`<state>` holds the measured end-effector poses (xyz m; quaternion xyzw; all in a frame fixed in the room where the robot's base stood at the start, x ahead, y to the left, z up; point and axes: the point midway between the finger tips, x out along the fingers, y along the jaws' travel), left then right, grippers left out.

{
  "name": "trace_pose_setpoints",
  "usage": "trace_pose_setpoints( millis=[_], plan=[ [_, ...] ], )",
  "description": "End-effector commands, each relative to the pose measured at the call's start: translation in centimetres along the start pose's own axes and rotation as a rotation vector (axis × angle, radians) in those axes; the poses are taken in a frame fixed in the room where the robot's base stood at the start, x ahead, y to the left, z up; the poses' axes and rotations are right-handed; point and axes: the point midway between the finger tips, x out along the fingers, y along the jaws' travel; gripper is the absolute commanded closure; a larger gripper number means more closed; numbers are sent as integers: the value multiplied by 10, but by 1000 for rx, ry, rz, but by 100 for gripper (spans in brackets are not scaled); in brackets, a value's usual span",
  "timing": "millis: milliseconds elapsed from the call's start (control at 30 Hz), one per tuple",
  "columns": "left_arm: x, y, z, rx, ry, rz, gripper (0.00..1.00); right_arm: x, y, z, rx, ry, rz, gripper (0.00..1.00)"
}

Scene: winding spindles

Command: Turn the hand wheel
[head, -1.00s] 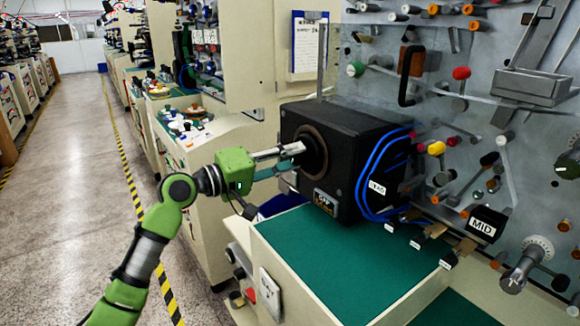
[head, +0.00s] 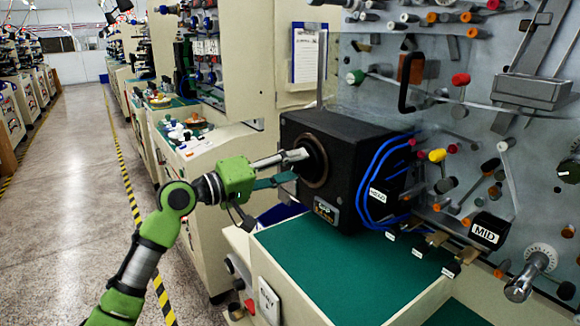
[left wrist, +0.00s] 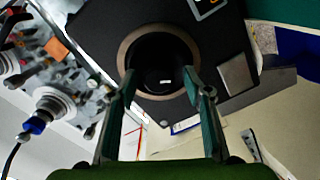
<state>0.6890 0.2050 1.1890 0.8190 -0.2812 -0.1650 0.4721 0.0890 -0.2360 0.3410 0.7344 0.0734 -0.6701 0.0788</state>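The hand wheel (head: 312,160) appears to be the dark round part with a brownish ring on the left face of a black box (head: 352,135). In the left wrist view it shows as a tan ring with a dark hub (left wrist: 158,68) and a small bright spot. My left gripper (head: 296,166) is at the wheel, its fingers apart and pointing into it. In the left wrist view the two teal fingers (left wrist: 163,85) stand on either side of the hub. I cannot tell whether they touch it. My right gripper is in neither view.
The box stands on a green-topped bench (head: 325,262). Blue cables (head: 368,175) loop over its right side. A grey panel (head: 455,120) with knobs, spindles and a crank handle (head: 530,275) rises behind. The aisle floor (head: 80,220) at left is clear.

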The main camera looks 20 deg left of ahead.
Motion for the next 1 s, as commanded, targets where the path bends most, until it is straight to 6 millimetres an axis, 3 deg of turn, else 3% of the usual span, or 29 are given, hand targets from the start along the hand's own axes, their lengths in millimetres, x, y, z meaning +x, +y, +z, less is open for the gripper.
trace_pose_setpoints(
  millis=[367, 800, 1000],
  plan=[
    [-11, 0, -2, 0, 5, 1, 55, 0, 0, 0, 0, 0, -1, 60],
    [-97, -1, 0, -1, 2, -2, 55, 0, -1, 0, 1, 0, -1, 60],
    [-117, 0, 0, -1, 1, 0, 55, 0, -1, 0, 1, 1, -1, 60]
  ],
)
